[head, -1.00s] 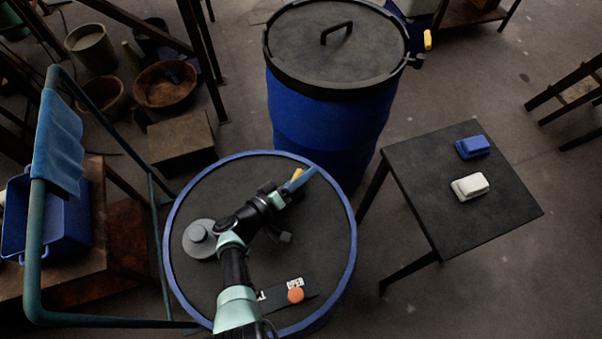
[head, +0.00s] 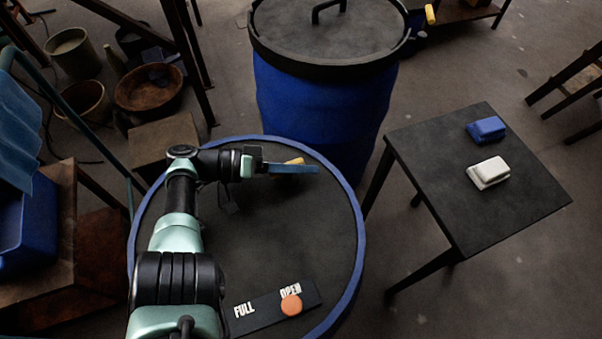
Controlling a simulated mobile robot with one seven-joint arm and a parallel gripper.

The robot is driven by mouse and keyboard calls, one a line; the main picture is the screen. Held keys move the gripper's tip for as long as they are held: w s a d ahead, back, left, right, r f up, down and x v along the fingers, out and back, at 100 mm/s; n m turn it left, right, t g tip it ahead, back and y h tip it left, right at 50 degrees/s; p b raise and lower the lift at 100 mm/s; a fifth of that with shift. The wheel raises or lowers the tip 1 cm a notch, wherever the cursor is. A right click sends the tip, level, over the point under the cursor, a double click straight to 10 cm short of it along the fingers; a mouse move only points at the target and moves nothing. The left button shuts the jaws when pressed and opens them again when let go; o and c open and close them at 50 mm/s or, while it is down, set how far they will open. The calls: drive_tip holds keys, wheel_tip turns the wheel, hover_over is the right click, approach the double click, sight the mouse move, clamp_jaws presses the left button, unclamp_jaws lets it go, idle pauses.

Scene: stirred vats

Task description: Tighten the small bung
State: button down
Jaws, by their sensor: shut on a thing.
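My gripper (head: 262,163) is over the far part of the blue-rimmed drum's dark lid (head: 270,235), pointing right. It is shut on a flat blue bar (head: 295,169), which looks like a tool and sticks out to the right. A small yellow piece (head: 295,160) shows just behind the bar; I cannot tell whether it belongs to the bar or to the lid. I cannot make out the small bung for certain; it may be hidden by the bar or my arm. My arm covers the lid's left part.
A dark strip marked FULL and OPEN (head: 262,308) with an orange disc (head: 291,305) lies on the near lid. A taller blue drum (head: 320,110) stands behind. A dark table (head: 470,200) at right holds a blue block (head: 486,129) and a white block (head: 489,171).

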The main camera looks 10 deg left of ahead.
drive_tip(key=shift+d+m+g+b, duration=0.1)
drive_tip(key=shift+m+g+b, duration=0.2)
drive_tip(key=shift+g, duration=0.1)
drive_tip(key=c, duration=0.7)
unclamp_jaws()
drive_tip(key=b+v, duration=0.2)
drive_tip(key=v, duration=0.1)
drive_tip(key=b+v, duration=0.2)
drive_tip(key=v, duration=0.2)
drive_tip(key=b+v, duration=0.3)
drive_tip(key=shift+s+a+f, duration=0.1)
drive_tip(key=shift+a+f, duration=0.2)
drive_tip(key=shift+a, duration=0.1)
drive_tip(key=shift+s+a+r+b, duration=0.15)
drive_tip(key=shift+a+r+b, duration=0.15)
drive_tip(key=shift+a+b, duration=0.2)
drive_tip(key=shift+s+a+r+b, duration=0.15)
drive_tip(key=shift+a+r+b, duration=0.15)
drive_tip(key=shift+a+b, duration=0.2)
drive_tip(key=shift+a, duration=0.1)
